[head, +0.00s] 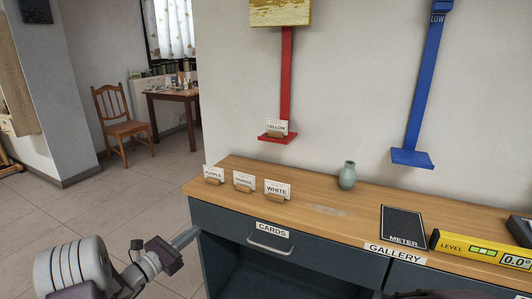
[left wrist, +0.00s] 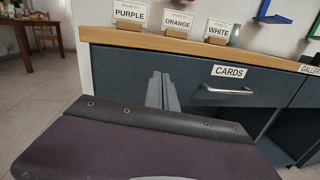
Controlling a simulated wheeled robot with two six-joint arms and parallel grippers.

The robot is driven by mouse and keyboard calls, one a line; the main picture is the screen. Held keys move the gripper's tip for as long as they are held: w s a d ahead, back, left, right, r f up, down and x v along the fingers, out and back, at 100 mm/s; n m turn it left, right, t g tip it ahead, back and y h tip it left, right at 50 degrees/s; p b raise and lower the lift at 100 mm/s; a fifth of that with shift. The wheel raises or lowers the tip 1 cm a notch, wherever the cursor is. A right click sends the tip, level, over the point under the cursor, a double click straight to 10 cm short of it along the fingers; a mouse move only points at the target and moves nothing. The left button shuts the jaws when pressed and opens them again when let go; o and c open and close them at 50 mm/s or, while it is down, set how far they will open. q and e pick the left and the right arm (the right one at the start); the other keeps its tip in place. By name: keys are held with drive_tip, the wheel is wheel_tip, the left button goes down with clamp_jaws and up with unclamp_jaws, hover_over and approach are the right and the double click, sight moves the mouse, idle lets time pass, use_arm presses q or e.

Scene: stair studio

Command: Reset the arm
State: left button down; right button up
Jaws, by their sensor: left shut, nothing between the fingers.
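My left arm comes in at the lower left of the head view. Its left gripper (head: 192,234) is shut and empty, just off the left front corner of the dark cabinet. In the left wrist view the two fingers of the left gripper (left wrist: 163,90) lie together, pointing at the cabinet front (left wrist: 122,72). They are left of the metal handle (left wrist: 228,90) on the drawer labelled CARDS (left wrist: 229,71). I cannot tell from these views whether the fingertips touch the cabinet. My right gripper is not seen.
Cards PURPLE (head: 213,173), ORANGE (head: 243,181) and WHITE (head: 277,189) stand on the wooden top. A red shelf (head: 277,138) holds a YELLOW card (head: 277,127). Floor (head: 90,215) is clear at left.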

use_arm(q)
drive_tip(key=s+d+r+m+g+h, duration=0.2)
drive_tip(key=d+m+g, duration=0.1)
drive_tip(key=d, duration=0.5)
drive_tip(key=s+d+r+m+g+h, duration=0.2)
drive_tip(key=s+d+m+g+h, duration=0.1)
drive_tip(key=d, duration=0.5)
drive_tip(key=s+d+f+m+g+y, duration=0.2)
drive_tip(key=s+d+f+m+g, duration=0.2)
drive_tip(key=s+d+m+g, duration=0.6)
drive_tip(key=s+a+f+m+g+y, duration=0.1)
drive_tip(key=s+a+f+m+y, duration=0.1)
drive_tip(key=s+f+y, duration=0.3)
drive_tip(key=s+a+f+m, duration=0.2)
drive_tip(key=s, duration=0.6)
drive_tip(key=s+a+f+m+y, duration=0.2)
drive_tip(key=a+f+m+y, duration=0.35)
drive_tip(key=a, duration=0.45)
wheel_tip(320, 180, up, 31)
drive_tip(key=w+a+m+t+y+p, duration=0.1)
drive_tip(key=w+a+m+t+p, duration=0.1)
drive_tip(key=p, duration=2.9)
drive_tip(key=shift+w+m, duration=0.3)
drive_tip(key=shift+m, duration=0.35)
